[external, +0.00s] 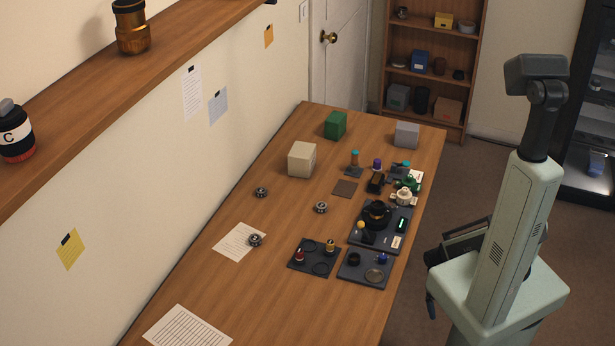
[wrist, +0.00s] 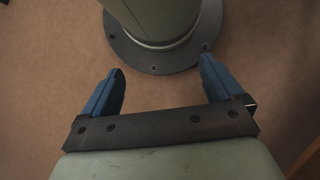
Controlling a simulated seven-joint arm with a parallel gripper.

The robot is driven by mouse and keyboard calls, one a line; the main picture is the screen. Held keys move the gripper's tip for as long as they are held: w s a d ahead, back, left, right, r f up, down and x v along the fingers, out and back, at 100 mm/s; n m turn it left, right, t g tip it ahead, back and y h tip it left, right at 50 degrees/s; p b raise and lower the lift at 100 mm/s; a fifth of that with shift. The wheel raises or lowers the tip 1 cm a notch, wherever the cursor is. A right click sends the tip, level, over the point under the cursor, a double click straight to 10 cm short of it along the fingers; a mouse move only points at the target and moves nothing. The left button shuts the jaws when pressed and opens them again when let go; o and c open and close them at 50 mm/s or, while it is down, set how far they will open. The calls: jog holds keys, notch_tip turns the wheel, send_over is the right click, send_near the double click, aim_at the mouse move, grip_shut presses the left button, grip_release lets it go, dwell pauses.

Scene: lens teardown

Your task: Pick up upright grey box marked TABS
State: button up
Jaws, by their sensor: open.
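A grey box (external: 407,135) stands at the far right end of the wooden table in the external view. No marking on it is legible from here. My gripper (external: 431,302) is beside the table's right edge, low and partly hidden by my own arm, well away from the grey box. In the wrist view, my gripper (wrist: 162,66) has its two blue fingers spread wide with nothing between them. The wrist view shows the floor and my own round base, and no box.
A green box (external: 336,124) and a cream box (external: 302,158) stand on the table (external: 205,273) left of the grey one. Dark trays (external: 313,257) with small parts line the right edge. A shelf unit (external: 432,75) stands behind. The table's middle is mostly clear.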

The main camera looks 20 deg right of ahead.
jog(key=w+d+r+m+t, duration=0.1)
jog(key=w+d+r+t, duration=0.2)
jog(key=w, duration=0.6)
jog(key=w+d+r+m+t+y, duration=0.1)
jog(key=w+d+r, duration=0.3)
jog(key=w, duration=0.6)
jog(key=w+d+r+m+t, duration=0.1)
jog(key=w+d+t, duration=0.1)
jog(key=w+d, duration=0.5)
jog(key=w+d+r+t+h, duration=0.1)
jog(key=w+d+r+t, duration=0.2)
jog(key=w+d+r, duration=0.8)
jog(key=w+d+r+t, duration=0.2)
jog(key=w+d+r, duration=0.65)
jog(key=r, duration=0.45)
notch_tip(320, 180, up, 24)
jog(key=n+g+y, duration=0.1)
jog(key=n+y, duration=0.2)
jog(key=n, duration=1)
send_over(408, 126)
jog(key=s+d, duration=0.3)
jog(key=x, duration=0.7)
jog(key=shift+s+f, duration=0.1)
jog(key=shift+s, duration=0.1)
jog(key=shift+y, duration=0.3)
jog(key=shift+x, duration=3.45)
jog(key=shift+d, duration=0.15)
